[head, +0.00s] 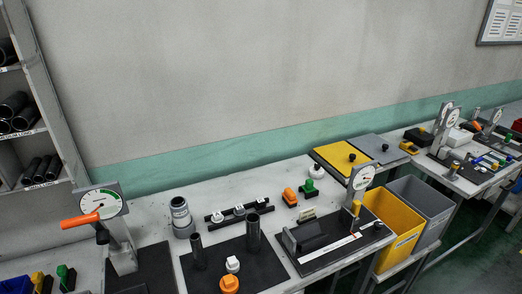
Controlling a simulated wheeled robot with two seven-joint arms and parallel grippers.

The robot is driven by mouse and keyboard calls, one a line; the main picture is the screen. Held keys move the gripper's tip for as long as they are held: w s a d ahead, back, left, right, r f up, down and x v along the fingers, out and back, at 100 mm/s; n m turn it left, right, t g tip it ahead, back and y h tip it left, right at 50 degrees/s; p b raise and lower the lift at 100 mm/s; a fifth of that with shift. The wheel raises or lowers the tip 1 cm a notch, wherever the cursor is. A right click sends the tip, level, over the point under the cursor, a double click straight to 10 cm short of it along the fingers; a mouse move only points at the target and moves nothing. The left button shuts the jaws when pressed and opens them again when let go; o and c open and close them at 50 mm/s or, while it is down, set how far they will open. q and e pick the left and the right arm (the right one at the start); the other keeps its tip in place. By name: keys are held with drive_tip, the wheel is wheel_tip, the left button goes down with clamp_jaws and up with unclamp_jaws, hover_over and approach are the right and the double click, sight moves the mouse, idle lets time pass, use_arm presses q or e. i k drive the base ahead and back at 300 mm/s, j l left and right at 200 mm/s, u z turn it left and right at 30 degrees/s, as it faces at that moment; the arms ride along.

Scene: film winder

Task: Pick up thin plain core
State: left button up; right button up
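Two dark cores stand upright on the black mat of the middle table: a thinner one (197,251) and a slightly taller, thicker one (253,232). More dark cores lie in the shelf rack at the far left, with thin ones (40,171) on the lower shelf and thicker ones (14,106) above. I cannot tell which of these is the thin plain core. Neither of my grippers is in view.
A dial press with an orange handle (80,220) stands at the left, another dial gauge (362,177) at the right. Orange (229,284) and white knobs sit near the cores. A grey canister (181,216) stands behind. Yellow (391,228) and grey bins (420,208) stand right of the table.

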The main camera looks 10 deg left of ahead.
sight(195, 237)
drive_tip(key=i+l+u, duration=0.1)
drive_tip(key=l+u, duration=0.25)
drive_tip(key=l, duration=0.3)
drive_tip(key=l+u, duration=0.35)
drive_tip(key=l, duration=0.25)
